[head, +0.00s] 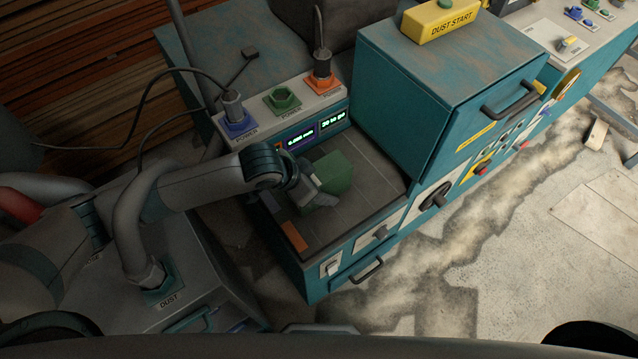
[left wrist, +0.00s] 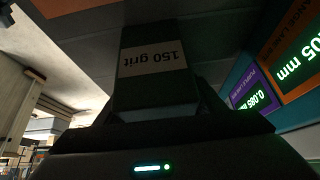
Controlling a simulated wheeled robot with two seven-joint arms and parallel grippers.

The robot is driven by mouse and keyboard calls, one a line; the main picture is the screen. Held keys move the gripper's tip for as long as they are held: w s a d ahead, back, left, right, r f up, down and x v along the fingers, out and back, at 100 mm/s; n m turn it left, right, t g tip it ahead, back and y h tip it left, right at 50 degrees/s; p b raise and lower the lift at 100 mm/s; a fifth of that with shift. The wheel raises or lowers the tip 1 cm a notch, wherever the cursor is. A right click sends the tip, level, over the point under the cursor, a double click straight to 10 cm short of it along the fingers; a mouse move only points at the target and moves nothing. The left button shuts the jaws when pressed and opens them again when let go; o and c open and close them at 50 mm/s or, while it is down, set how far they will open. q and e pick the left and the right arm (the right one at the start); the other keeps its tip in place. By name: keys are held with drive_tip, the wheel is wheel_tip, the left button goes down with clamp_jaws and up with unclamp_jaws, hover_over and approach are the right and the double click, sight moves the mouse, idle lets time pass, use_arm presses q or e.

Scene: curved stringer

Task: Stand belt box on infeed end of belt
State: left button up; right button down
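The belt box is a green block (head: 338,172) over the dark grey belt (head: 375,180) of the teal machine. In the left wrist view the box (left wrist: 152,65) carries a pale label reading "150 grit", seen upside down. My left gripper (head: 316,192) is around the box, with a finger on each side, and appears shut on it. I cannot tell whether the box touches the belt. An orange patch (head: 294,237) marks the belt's near-left end, and the box is to its upper right. My right gripper is not in view.
A panel with blue, green and orange sockets (head: 283,101) and lit displays (head: 316,134) stands behind the belt. The tall teal housing (head: 450,80) rises at its right. A hose ends at a "DUST" port (head: 160,285). Cables hang behind my arm.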

use_arm(q)
drive_tip(key=shift+r, duration=0.15)
drive_tip(key=b+v, duration=0.1)
drive_tip(key=v, duration=1.1)
drive_tip(key=shift+b, duration=0.35)
drive_tip(key=shift+c, duration=0.6)
idle(0.8)
